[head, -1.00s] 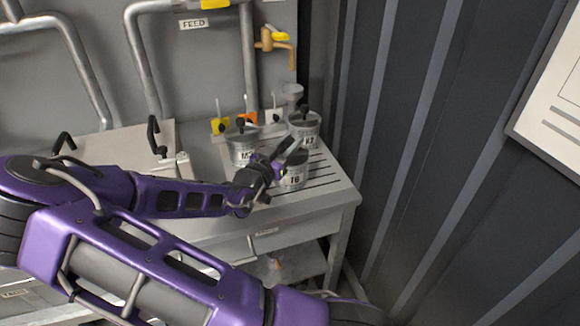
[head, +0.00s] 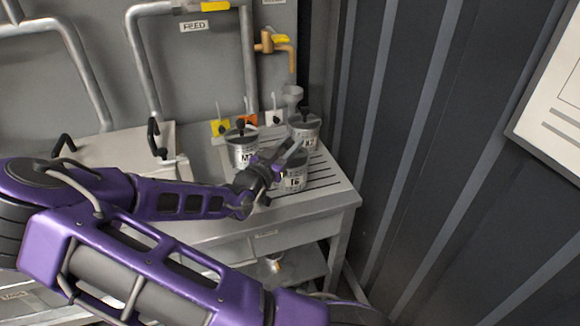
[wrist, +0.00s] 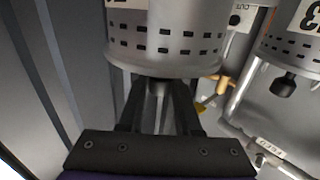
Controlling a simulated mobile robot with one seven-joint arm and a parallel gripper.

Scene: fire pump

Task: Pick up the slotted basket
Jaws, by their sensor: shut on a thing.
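The slotted basket is the metal cylinder with rows of dark slots (wrist: 165,40) that fills the top middle of the wrist view, where it appears upside down. In the head view it appears to be the front canister marked T6 (head: 293,181), on the grey slatted worktop. My gripper (head: 283,158) is over its top. In the wrist view my gripper (wrist: 158,108) has its two fingers on either side of a thin stem on the lid, shut on it. I cannot tell whether the basket is clear of the worktop.
Two similar lidded canisters stand close by, one at the left (head: 242,150) and one behind at the right (head: 305,131). A funnel (head: 292,95) sits behind them under a brass tap (head: 272,42). A ribbed dark wall (head: 400,150) rises right of the worktop (head: 335,190).

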